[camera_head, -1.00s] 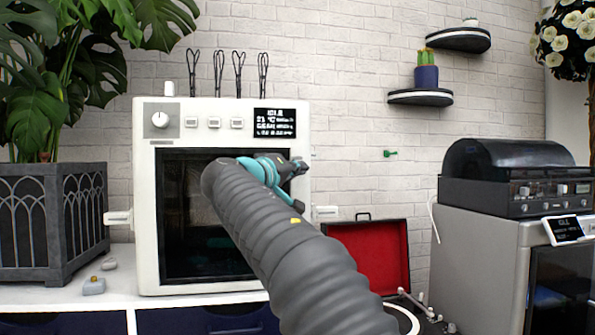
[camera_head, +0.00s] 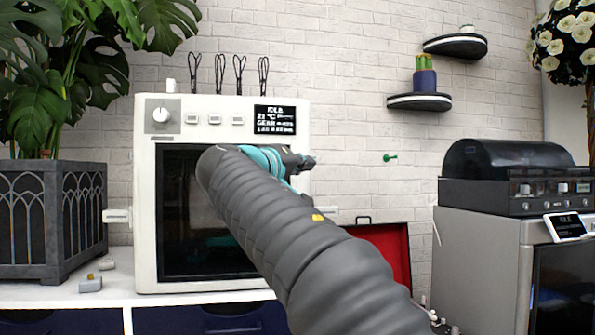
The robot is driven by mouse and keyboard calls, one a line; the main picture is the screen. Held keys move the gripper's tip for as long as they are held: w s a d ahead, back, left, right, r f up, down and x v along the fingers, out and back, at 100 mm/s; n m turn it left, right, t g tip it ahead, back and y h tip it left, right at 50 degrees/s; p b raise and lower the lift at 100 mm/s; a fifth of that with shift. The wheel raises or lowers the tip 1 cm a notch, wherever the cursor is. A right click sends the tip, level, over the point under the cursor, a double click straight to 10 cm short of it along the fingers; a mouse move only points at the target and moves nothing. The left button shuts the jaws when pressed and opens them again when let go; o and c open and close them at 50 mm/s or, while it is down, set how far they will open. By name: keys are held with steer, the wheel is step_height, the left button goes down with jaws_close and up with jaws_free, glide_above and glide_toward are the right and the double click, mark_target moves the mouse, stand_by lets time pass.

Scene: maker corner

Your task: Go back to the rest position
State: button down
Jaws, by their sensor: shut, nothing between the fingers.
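My arm reaches up from the bottom right, in a grey ribbed sleeve, across the front of a white machine. My gripper (camera_head: 308,162) is at the far end of the arm, past a teal wrist joint, and points to the right. It looks shut and holds nothing that I can see. It is in front of the right edge of the white machine (camera_head: 145,215), which has a dark glass door, a knob and a small display.
A planter (camera_head: 25,225) with a big-leaved plant stands at left. A small grey block (camera_head: 90,285) lies on the white counter (camera_head: 50,296). An open red-lined case (camera_head: 392,245) is partly behind my arm. A grey cabinet (camera_head: 470,260) with a black-lidded device (camera_head: 512,170) stands at right.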

steer(key=shift+s+d, duration=0.1)
stand_by(0.4)
steer(key=s+d+f+g+y+p, duration=0.1)
steer(key=s+d+f+g+y, duration=0.15)
steer(key=s+d+f, duration=0.4)
steer(key=s+d+f+g+y+p, duration=0.1)
steer(key=s+d+f+g+p, duration=0.2)
steer(key=d+f, duration=0.7)
steer(key=s+d+f+m+g+y, duration=0.1)
steer(key=s+f+g+y, duration=0.1)
steer(key=s+f, duration=1)
steer(key=s+d+f+m+g+y+p, duration=0.1)
steer(key=s+f+m+g+y, duration=0.1)
steer(key=s+f, duration=1)
steer(key=shift+s+d+f+m+g+y, duration=0.15)
steer(key=shift+d+f+m+g+y, duration=0.2)
steer(key=shift+y, duration=0.5)
steer(key=shift+r, duration=0.1)
